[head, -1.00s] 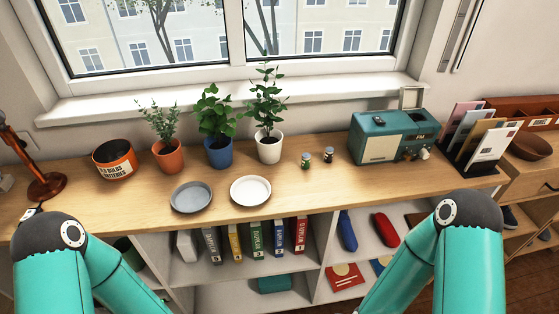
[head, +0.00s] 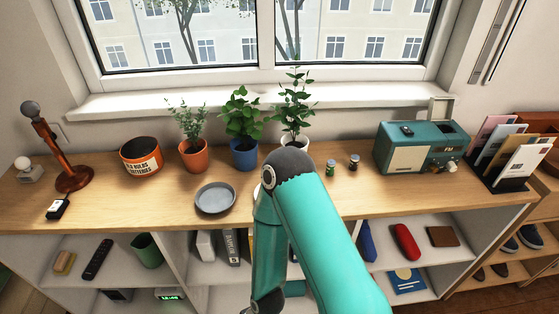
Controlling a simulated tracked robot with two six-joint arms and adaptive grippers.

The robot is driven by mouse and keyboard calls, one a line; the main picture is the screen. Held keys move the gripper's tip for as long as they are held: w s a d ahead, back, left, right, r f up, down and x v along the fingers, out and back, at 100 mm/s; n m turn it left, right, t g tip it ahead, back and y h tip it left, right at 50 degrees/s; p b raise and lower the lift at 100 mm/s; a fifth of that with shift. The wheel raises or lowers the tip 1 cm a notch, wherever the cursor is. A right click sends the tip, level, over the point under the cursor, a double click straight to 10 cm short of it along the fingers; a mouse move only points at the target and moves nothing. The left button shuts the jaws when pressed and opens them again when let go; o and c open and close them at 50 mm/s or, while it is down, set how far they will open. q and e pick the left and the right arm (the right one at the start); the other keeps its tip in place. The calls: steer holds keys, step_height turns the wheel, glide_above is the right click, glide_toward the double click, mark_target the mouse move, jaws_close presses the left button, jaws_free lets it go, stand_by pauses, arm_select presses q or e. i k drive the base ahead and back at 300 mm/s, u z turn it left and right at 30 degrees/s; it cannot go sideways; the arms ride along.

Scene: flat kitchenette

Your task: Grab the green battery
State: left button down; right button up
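Two small upright batteries stand on the wooden counter between the plants and the teal radio. The left one, a dark green battery (head: 331,168), looks the greener of the two. The other, a dark battery (head: 354,162), stands just right of it and slightly farther back. They are apart from each other, and nothing touches them. One of my teal arms is bent in front of the counter, its elbow left of the batteries. Neither gripper's fingers show in the head view.
The teal radio (head: 408,157) stands to the right of the batteries. Potted plants (head: 245,153), a grey plate (head: 215,198) and an orange labelled pot (head: 141,155) are to the left. My arm covers the white plate.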

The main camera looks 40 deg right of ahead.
mark_target(331, 165)
steer(key=u, duration=0.15)
steer(key=k, duration=1.65)
steer(key=z, duration=0.55)
steer(key=i, duration=1.05)
steer(key=u, duration=0.05)
